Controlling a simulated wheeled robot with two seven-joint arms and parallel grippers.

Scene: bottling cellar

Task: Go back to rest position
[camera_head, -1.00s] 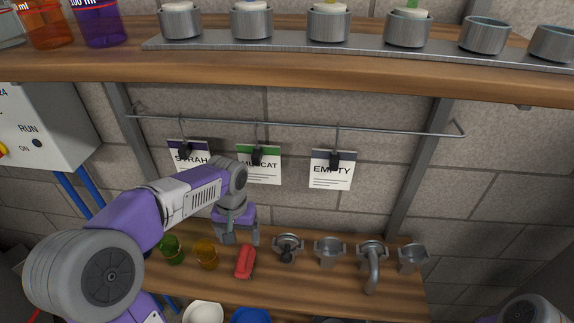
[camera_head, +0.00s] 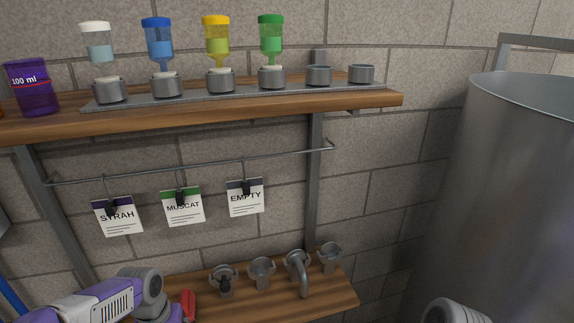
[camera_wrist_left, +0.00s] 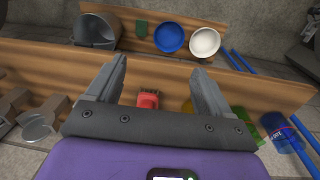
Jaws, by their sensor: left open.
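My left gripper (camera_wrist_left: 160,70) is open in the left wrist view, with its two fingers spread apart and nothing held between them. In the head view my left arm comes in at the lower left, and its gripper end is cut off by the bottom edge. A red object (camera_wrist_left: 148,98) appears between the fingers in the left wrist view, apart from them. It also shows in the head view (camera_head: 188,304) beside my left arm. Of my right arm only a grey rounded part shows at the bottom right of the head view. The right gripper is not visible.
The upper shelf (camera_head: 345,104) carries a metal rack (camera_head: 240,95) with capped bottles and a purple beaker (camera_head: 32,88). Cards hang from a rail (camera_head: 290,154). Metal fittings stand on the lower shelf (camera_head: 335,297). A large steel tank (camera_head: 510,190) fills the right side.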

